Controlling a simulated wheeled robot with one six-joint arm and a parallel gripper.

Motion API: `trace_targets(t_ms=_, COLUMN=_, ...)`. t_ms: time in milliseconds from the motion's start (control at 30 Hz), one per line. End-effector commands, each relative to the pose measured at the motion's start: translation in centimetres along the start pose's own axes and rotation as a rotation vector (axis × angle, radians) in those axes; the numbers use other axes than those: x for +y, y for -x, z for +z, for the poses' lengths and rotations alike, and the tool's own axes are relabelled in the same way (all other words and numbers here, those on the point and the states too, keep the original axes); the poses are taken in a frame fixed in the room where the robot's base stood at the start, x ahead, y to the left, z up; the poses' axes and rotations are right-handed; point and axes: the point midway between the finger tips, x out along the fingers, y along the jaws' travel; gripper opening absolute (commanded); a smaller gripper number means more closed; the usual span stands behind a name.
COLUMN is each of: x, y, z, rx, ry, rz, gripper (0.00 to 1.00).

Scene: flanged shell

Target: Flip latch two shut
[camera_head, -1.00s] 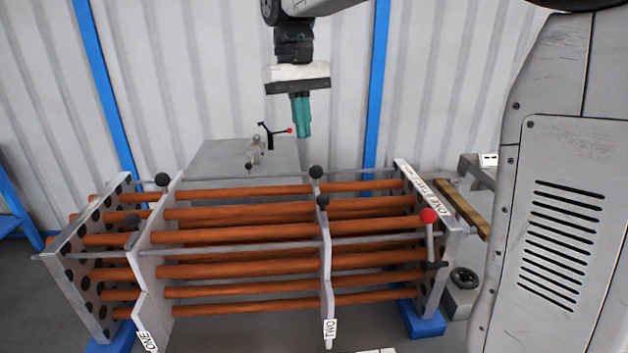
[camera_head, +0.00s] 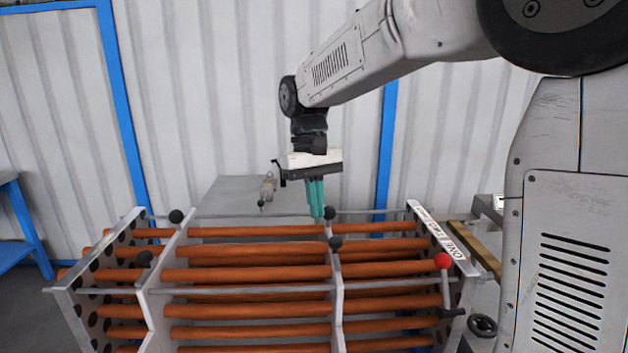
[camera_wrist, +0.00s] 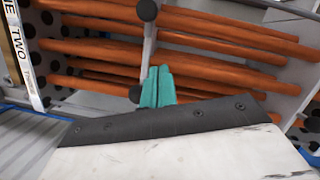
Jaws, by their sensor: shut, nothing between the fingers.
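My gripper (camera_head: 316,213) has teal fingers pressed together, pointing down at the back of the tube rack. A black ball knob (camera_head: 330,212) on the middle plate (camera_head: 337,290) is just right of the fingertips; I cannot tell if they touch. A second black knob (camera_head: 335,242) is nearer on the same plate. In the wrist view, the gripper (camera_wrist: 157,72) is near one black knob (camera_wrist: 135,93), and another knob (camera_wrist: 147,10) is beyond. A red-knobbed lever (camera_head: 443,262) stands upright at the right end plate. I cannot tell which part is latch two.
Several orange tubes (camera_head: 250,275) run through the plates. Two more black knobs (camera_head: 176,216) (camera_head: 145,257) are on the left plate. A strip reading TWO (camera_wrist: 20,50) is on an end plate. Behind is a grey table (camera_head: 225,195) with a small fixture (camera_head: 267,188).

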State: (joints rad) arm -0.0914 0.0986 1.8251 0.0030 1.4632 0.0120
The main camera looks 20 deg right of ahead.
Motion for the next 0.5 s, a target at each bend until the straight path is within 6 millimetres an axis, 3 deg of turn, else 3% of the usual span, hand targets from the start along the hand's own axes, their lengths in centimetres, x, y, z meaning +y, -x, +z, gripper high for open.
trace_targets(t_ms=100, x=0.0, y=-2.4, z=0.1, rx=-0.003, ry=0.000, rz=0.000, gripper=0.00)
trace_targets(t_ms=300, x=0.0, y=-2.8, z=3.0, rx=0.001, ry=0.000, rz=0.000, gripper=0.00)
trace_targets(t_ms=500, x=0.0, y=-3.0, z=3.9, rx=0.001, ry=0.000, rz=0.000, gripper=0.00)
